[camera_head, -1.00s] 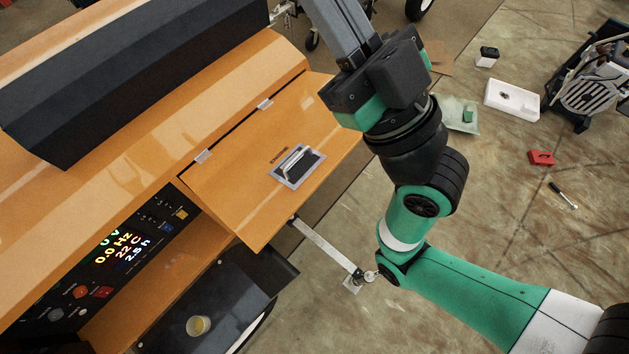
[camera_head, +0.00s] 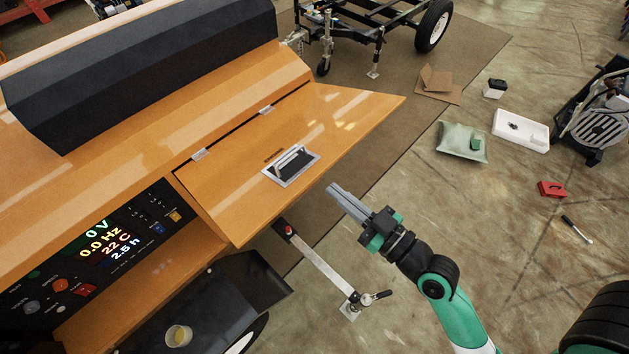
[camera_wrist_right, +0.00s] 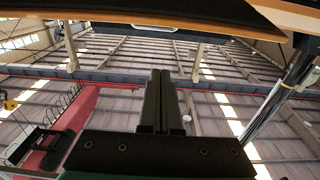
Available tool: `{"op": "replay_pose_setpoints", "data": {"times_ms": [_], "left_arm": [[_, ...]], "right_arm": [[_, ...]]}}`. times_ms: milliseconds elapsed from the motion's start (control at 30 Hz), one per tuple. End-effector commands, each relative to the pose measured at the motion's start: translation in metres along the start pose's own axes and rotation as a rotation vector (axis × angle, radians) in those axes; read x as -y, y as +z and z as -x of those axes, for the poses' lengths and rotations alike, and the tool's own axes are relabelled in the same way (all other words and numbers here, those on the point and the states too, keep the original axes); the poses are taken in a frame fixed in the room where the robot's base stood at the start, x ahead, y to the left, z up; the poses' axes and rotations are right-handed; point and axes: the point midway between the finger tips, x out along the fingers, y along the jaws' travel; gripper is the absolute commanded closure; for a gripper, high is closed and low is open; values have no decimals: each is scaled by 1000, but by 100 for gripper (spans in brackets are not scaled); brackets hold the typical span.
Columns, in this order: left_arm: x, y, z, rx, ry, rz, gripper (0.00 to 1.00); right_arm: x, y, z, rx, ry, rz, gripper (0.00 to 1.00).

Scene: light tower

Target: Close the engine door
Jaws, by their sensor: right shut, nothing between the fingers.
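The engine door (camera_head: 335,125) is an orange panel hinged along the orange generator housing, with a dark latch handle (camera_head: 291,166) on its face. It stands open, swung outward from the housing. My right gripper (camera_head: 332,190) is shut and empty. In the head view its fingertips are just beyond the door's outer edge, pointing toward the door, with a visible gap in the picture. In the right wrist view the shut fingers (camera_wrist_right: 161,78) point up toward an orange edge at the top. My left gripper is out of view.
A metal bar (camera_head: 320,262) with a red tip and a jack handle stands below the door. The control panel (camera_head: 100,245) and a dark fender (camera_head: 215,300) with a cup (camera_head: 178,336) are at lower left. Floor items, including a white tray (camera_head: 521,130), lie to the right.

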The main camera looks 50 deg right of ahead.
Motion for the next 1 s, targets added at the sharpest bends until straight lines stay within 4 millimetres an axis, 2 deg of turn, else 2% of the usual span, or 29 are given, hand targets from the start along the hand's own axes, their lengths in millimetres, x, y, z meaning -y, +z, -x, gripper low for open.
{"op": "replay_pose_setpoints", "data": {"times_ms": [33, 367, 433, 600, 1000], "left_arm": [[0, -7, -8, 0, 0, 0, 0], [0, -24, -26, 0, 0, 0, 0], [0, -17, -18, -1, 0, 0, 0], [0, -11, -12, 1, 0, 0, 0], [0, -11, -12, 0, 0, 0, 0]], "right_arm": [[1, -7, -10, -2, -4, 1, 100], [1, -6, -82, -3, -3, 1, 100], [1, 16, -76, 4, -1, -1, 100], [0, 34, -69, 1, 0, 0, 100], [0, 37, -67, -1, 0, 1, 100]]}}
